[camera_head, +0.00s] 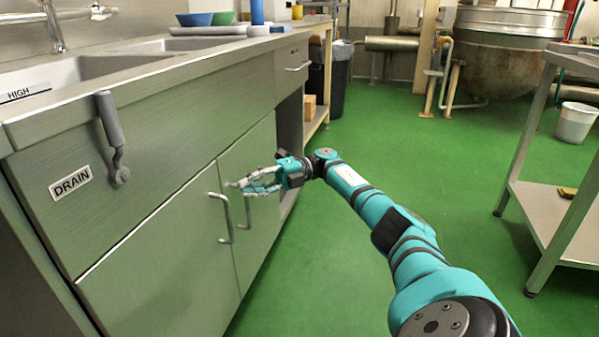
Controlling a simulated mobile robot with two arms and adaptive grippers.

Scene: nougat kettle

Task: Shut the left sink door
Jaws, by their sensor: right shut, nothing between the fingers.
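The left sink door (155,258) is the grey-green panel under the sink front, with an upright bar handle (226,218) near its right edge. A bright strip runs along part of its top edge. It looks nearly in line with the right sink door (256,152), but I cannot tell whether it is fully flush. My right gripper (240,186) is shut and empty. It appears in front of the right door, just right of the left door's handle, and partly covers the right door's handle. I cannot tell whether it touches anything. My left gripper is not in view.
The sink counter (190,68) carries blue and green bowls. A drain lever (112,135) hangs from the cabinet front. A metal table (545,207) stands at the right, with a white bucket (575,122) behind. The green floor (320,265) between is clear.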

